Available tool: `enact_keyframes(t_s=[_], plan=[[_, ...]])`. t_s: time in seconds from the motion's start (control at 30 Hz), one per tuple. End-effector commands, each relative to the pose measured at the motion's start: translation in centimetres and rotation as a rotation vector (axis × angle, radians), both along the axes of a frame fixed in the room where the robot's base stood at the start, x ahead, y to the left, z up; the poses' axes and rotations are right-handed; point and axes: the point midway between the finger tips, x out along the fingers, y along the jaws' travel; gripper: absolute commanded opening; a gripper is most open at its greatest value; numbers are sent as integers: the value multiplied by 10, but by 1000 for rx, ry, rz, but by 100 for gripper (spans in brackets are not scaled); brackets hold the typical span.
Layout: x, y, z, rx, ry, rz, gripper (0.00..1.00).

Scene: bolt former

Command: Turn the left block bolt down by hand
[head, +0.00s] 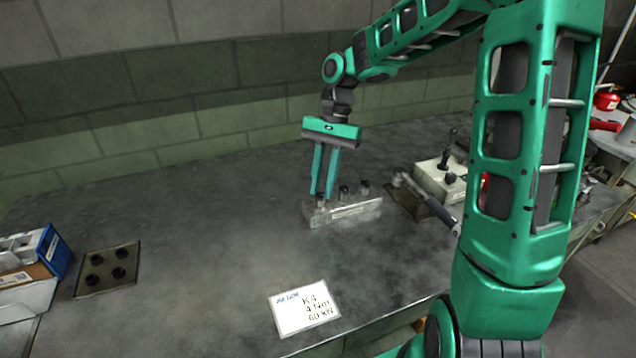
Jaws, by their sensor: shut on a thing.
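A grey metal block (345,212) lies on the dark table, with a pale label on its front face. Several dark bolts stand along its top: the left bolt (320,201), a middle bolt (343,192) and a right bolt (365,188). My gripper (321,193) points down over the left end of the block. Its two long green fingers are shut on the left bolt. The fingertips hide part of that bolt, so how deep it sits cannot be told.
A torque wrench (430,203) and a pale box with black levers (440,177) are right of the block. A white card (304,308) lies in front. The table between is clear.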

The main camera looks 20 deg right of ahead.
Motion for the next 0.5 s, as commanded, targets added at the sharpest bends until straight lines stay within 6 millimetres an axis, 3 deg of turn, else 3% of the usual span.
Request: enact_keyframes(t_s=[0.5], plan=[[-1, 1, 1, 3, -6, -216, 0]])
